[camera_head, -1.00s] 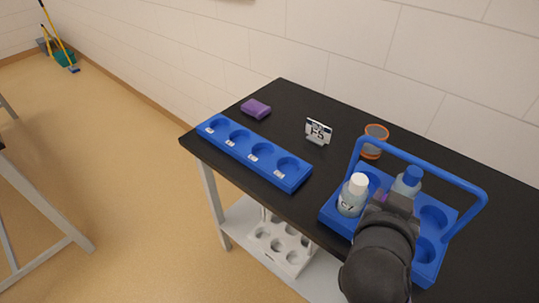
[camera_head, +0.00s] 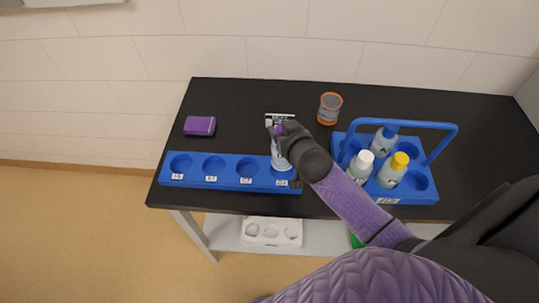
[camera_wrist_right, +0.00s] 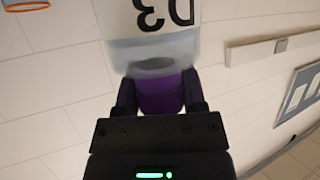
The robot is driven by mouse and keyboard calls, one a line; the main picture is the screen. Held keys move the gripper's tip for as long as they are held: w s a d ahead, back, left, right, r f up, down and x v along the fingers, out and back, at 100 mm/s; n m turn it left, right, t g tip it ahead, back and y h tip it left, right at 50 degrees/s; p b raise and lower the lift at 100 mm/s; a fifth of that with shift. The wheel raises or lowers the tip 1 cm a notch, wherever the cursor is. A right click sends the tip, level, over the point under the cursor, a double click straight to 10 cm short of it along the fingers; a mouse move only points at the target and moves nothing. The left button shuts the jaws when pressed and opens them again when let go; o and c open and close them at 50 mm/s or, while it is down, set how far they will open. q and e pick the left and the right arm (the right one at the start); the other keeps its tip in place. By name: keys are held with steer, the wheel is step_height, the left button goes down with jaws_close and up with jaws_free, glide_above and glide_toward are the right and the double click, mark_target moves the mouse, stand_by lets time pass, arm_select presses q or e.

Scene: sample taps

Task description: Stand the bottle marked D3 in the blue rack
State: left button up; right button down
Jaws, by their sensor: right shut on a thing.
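The bottle marked D3 (camera_head: 279,157) has a pale body, a white label and a purple cap. My right gripper (camera_head: 281,131) is shut on its cap. In the wrist view the cap (camera_wrist_right: 160,93) sits between the fingers and the D3 label (camera_wrist_right: 165,14) reads upside down. The blue rack (camera_head: 226,183) is a long block with a row of round holes and tags along its front. The bottle is upright at the rightmost hole, whose tag seems to read D3. I cannot tell whether its base is inside the hole. The other holes are empty. My left gripper is out of view.
A blue carrier (camera_head: 421,196) with a tall handle stands right of the rack, holding white-, yellow- and blue-capped bottles.

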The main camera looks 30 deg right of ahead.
step_height(320, 180, down, 6)
steer(key=shift+s+r+b, duration=0.1)
steer(key=shift+r+b, duration=0.1)
steer(key=shift+b, duration=0.8)
steer(key=shift+f, duration=0.15)
steer(key=shift+c, duration=0.8)
jaws_free()
